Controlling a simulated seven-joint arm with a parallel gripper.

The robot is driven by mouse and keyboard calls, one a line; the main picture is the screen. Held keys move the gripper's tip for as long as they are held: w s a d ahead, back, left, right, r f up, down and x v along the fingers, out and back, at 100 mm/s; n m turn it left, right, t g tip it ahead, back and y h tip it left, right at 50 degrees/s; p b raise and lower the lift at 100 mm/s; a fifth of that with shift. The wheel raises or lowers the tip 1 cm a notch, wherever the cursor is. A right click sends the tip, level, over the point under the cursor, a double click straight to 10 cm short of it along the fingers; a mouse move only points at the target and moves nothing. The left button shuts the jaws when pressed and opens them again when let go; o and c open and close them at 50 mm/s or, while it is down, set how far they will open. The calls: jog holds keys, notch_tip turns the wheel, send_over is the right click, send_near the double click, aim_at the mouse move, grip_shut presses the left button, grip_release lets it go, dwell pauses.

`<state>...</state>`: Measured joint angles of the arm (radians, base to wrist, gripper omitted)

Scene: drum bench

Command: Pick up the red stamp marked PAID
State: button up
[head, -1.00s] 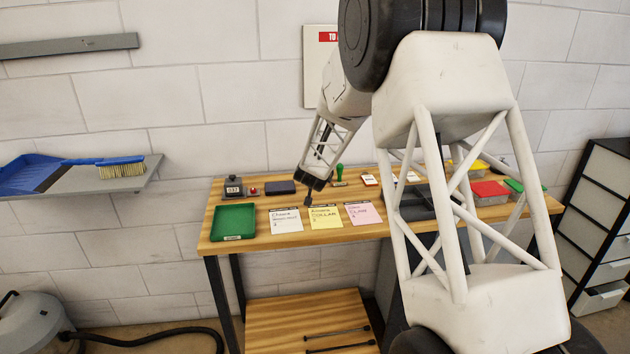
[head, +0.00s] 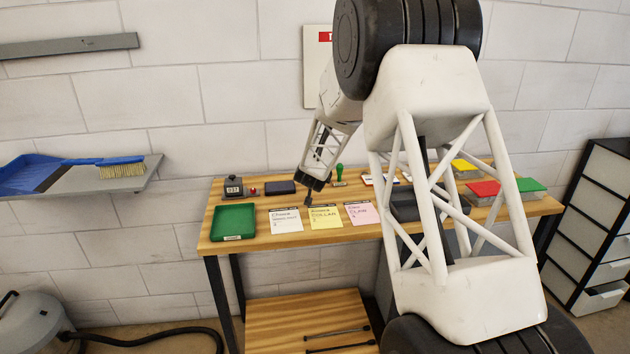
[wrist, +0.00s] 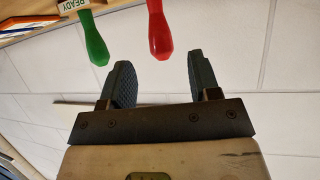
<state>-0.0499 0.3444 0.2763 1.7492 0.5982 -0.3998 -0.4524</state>
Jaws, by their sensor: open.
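A red handle (wrist: 159,30) with a rounded end points towards my gripper in the wrist view. Its PAID mark is out of sight, and in the head view I cannot make the red stamp out behind my arm. My gripper (wrist: 159,76) is open and empty, with the red handle's end just ahead of the gap between its fingers. In the head view my gripper (head: 308,203) hangs over the bench near the paper notes. A green-handled stamp (wrist: 95,38) with a READY label is to the left of the red one; it also shows in the head view (head: 339,173).
The wooden bench (head: 262,239) holds a green tray (head: 233,221), a white note (head: 286,221), a yellow note (head: 325,217) and a pink note (head: 361,213). A dark pad (head: 281,187) and a black device (head: 234,187) lie at the back left. Coloured stacks are at right.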

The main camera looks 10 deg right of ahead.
jog(key=shift+w, duration=0.1)
dwell(0.3)
jog(key=shift+x, duration=2.55)
jog(key=shift+f, duration=0.1)
jog(key=c, duration=0.9)
jog(key=shift+c, duration=0.2)
jog(key=shift+r, duration=5)
